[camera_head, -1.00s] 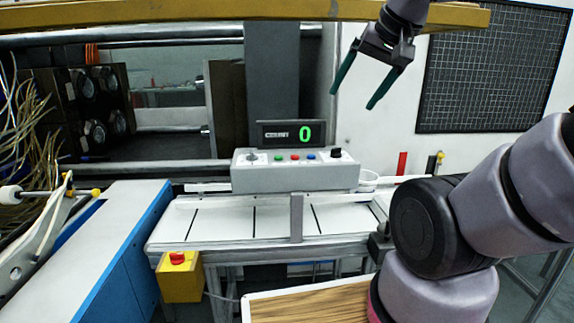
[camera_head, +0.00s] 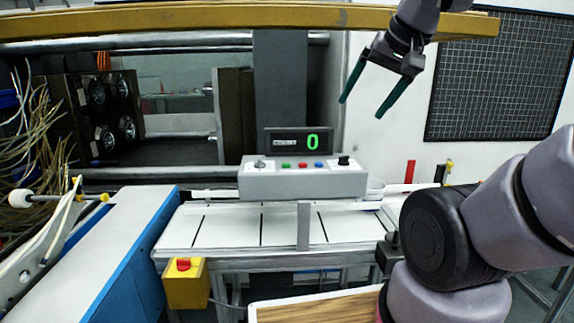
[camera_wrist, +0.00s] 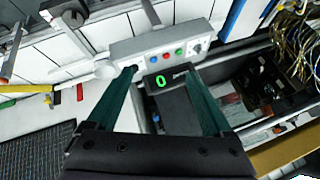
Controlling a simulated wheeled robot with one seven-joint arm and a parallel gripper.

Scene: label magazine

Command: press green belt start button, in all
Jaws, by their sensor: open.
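The green button (camera_head: 286,165) sits at the left of a short row on the grey control box (camera_head: 303,184), beside a red button (camera_head: 303,165) and a blue button (camera_head: 318,164). In the wrist view the green button (camera_wrist: 179,53) shows beyond my fingertips. A black counter display (camera_head: 298,140) above the box reads a green 0. My gripper (camera_head: 362,108) is open and empty, its dark green fingers pointing down, above and to the right of the box. It also shows in the wrist view (camera_wrist: 172,75), apart from the buttons.
A white conveyor belt (camera_head: 232,228) with dark cross lines runs below the box, with a grey upright post (camera_head: 304,226) at its front. A yellow box with a red stop button (camera_head: 183,264) hangs at front left. A yellow beam (camera_head: 200,18) crosses the top.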

